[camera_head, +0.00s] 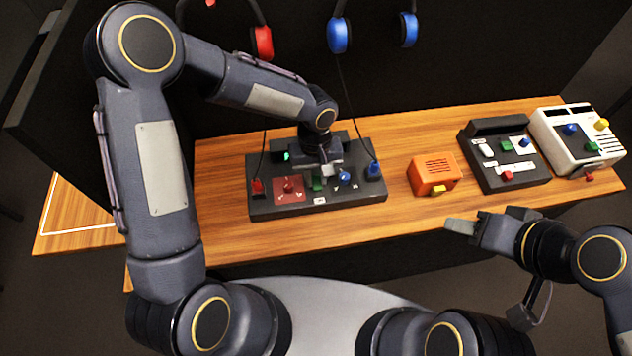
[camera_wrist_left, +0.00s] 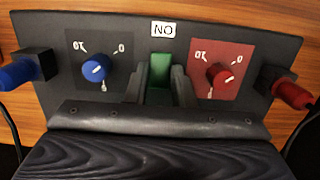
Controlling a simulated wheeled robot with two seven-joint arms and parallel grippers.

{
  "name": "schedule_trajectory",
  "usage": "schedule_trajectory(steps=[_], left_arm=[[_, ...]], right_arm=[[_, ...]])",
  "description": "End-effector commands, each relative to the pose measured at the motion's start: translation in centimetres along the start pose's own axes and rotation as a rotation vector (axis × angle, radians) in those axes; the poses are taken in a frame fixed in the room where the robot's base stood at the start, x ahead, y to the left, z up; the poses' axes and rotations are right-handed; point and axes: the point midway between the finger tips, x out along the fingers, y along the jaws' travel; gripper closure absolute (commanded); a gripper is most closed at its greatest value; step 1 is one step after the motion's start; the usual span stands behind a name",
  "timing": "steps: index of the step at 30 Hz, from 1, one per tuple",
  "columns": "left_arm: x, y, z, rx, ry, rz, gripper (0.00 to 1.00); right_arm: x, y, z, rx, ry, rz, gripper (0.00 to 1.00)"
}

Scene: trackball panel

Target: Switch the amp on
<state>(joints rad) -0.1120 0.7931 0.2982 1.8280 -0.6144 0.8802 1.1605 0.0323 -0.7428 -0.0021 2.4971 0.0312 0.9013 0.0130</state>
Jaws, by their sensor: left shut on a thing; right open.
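The amp is a black sloped panel (camera_head: 330,208) on the wooden table, with a red knob (camera_head: 290,187), a blue knob (camera_head: 345,177) and a green switch (camera_head: 317,183) between them. A white ON label (camera_head: 320,201) sits on its front side. My left gripper (camera_wrist_left: 160,85) comes down over the amp and is shut on the green switch, which also shows in the left wrist view (camera_wrist_left: 160,70). A small green light (camera_head: 287,156) shows at the amp's back left. My right gripper (camera_head: 462,226) is open and empty near the table's front edge, away from the amp.
A red plug (camera_head: 257,187) and a blue plug (camera_head: 374,170) sit at the amp's ends, with cables up to the headphones (camera_head: 338,36). To the right stand an orange box (camera_head: 433,172), a black device (camera_head: 490,175) and a white device (camera_head: 560,155).

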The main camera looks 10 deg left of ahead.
Motion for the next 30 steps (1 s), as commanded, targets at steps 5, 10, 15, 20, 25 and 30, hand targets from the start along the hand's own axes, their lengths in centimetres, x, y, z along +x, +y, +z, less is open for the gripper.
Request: schedule_trajectory(steps=[5, 10, 15, 20, 25, 30], left_arm=[[0.14, 0.08, 0.15, 0.002, 0.059, 0.004, 1.00], [-0.09, 0.06, 0.22, 0.000, 0.063, 0.005, 1.00], [-0.10, 0.06, 0.20, 0.000, 0.063, 0.004, 0.77], [-0.09, 0.05, 0.21, 0.000, 0.062, 0.004, 0.56], [-0.06, 0.03, 0.22, 0.000, 0.061, 0.003, 0.56], [-0.48, 0.04, 0.20, -0.001, 0.063, 0.004, 0.56]], right_arm=[[1.51, 0.69, 0.74, 0.000, 0.001, 0.000, 0.55], [1.38, 0.64, 0.67, 0.000, 0.001, 0.000, 0.55], [1.37, 0.63, 0.66, 0.000, 0.001, 0.000, 0.55], [1.37, 0.63, 0.66, 0.000, 0.001, 0.000, 0.55], [1.38, 0.64, 0.67, 0.000, 0.001, 0.000, 0.55], [1.42, 0.66, 0.69, 0.000, 0.001, 0.000, 0.55]])
